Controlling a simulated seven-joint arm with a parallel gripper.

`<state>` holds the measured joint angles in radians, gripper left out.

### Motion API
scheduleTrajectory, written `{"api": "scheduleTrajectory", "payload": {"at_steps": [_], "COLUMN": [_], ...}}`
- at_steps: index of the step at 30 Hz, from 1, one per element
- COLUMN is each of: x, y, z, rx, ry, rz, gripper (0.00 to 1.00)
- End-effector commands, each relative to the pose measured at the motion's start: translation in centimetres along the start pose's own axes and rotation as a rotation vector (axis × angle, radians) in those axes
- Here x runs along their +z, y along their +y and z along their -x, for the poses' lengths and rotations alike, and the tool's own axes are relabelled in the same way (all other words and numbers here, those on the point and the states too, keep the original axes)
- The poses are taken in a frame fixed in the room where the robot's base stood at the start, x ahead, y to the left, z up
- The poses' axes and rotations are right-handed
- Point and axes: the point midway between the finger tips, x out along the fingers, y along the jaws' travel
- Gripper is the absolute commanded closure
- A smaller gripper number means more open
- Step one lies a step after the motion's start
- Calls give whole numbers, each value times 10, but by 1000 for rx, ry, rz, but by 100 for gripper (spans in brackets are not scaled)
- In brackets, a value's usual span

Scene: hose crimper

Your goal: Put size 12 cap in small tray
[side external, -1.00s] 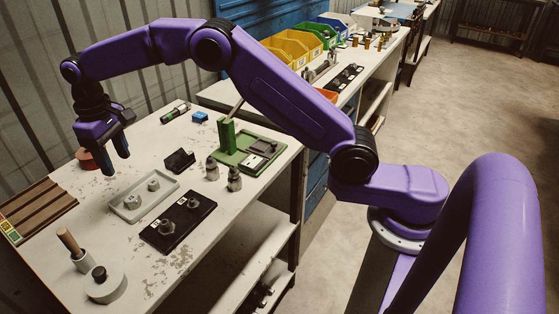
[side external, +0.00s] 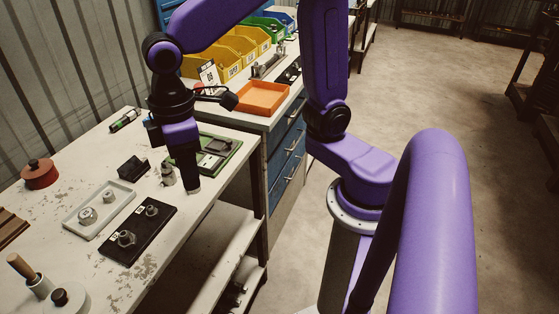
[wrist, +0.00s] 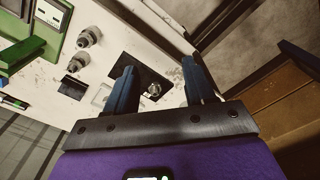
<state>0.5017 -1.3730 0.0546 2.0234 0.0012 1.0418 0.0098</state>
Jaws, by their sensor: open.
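My gripper (side external: 188,178) is open and empty, pointing down by the right edge of the bench beside the fittings. In the wrist view its two fingers (wrist: 158,68) are spread wide, with the black plate below and beyond them. The black plate (side external: 152,231) holds two metal caps: a nearer one (side external: 126,239) and a farther one (side external: 151,210). One cap (wrist: 155,90) shows between the fingers in the wrist view. The size markings are too small to read.
Upright metal fittings (side external: 168,174) and a black block (side external: 133,169) stand behind the plate. A green fixture (side external: 228,160) is close behind my gripper. An orange tray (side external: 262,98) sits on the back bench. A red-brown round pot (side external: 39,174) stands at left.

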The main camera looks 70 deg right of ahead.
Motion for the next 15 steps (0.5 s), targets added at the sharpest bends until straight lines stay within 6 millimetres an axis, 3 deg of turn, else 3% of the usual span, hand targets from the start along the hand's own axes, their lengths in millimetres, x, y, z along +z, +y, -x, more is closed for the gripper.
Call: {"api": "scheduleTrajectory", "payload": {"at_steps": [3, 9, 15], "x": [49, 124, 167], "y": [-14, -30, -37], "z": [-4, -16, -26], "rx": [-2, -4, -6], "ry": [4, 8, 8], "rz": [65, 164, 224], "gripper": [46, 46, 46]}}
